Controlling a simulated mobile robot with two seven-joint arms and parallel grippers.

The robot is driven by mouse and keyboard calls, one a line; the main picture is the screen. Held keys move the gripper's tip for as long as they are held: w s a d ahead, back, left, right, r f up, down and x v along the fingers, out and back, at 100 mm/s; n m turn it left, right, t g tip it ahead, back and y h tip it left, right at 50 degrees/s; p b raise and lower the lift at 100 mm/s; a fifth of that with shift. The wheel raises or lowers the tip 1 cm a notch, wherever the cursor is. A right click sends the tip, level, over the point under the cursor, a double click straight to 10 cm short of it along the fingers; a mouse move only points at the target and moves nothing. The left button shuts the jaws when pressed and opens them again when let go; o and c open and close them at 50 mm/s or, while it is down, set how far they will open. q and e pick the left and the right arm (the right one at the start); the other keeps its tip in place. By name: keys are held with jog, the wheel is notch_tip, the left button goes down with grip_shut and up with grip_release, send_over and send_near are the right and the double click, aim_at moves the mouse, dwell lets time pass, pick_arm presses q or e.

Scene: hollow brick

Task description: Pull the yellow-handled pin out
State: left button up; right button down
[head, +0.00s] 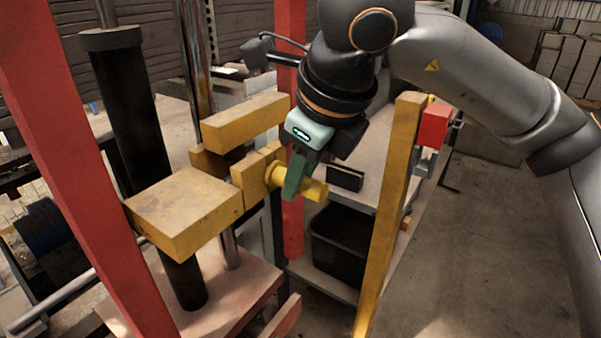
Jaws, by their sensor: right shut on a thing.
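The yellow-handled pin (314,190) is at the middle of the head view. Its round yellow handle sticks out to the right from a yellow bracket (250,178) on the machine. My right gripper (293,182) comes down from above and is shut on the handle, with a green finger across it. The pin's shaft inside the bracket is hidden, so I cannot tell how deep it sits. My left gripper does not show.
A yellow block (185,208) is beside a black column (133,130) left of the bracket. A red post (85,180) crosses the left side. A yellow post (392,200) stands right of the pin. A black bin (340,245) is below. Open floor (480,260) lies at right.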

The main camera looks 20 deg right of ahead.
jog(key=shift+s+d, duration=0.1)
jog(key=s+d+b, duration=0.3)
jog(key=s+d, duration=0.5)
jog(key=s, duration=0.2)
jog(key=shift+s+d+b, duration=0.2)
jog(key=shift+s+b, duration=0.2)
dwell(2.3)
dwell(0.4)
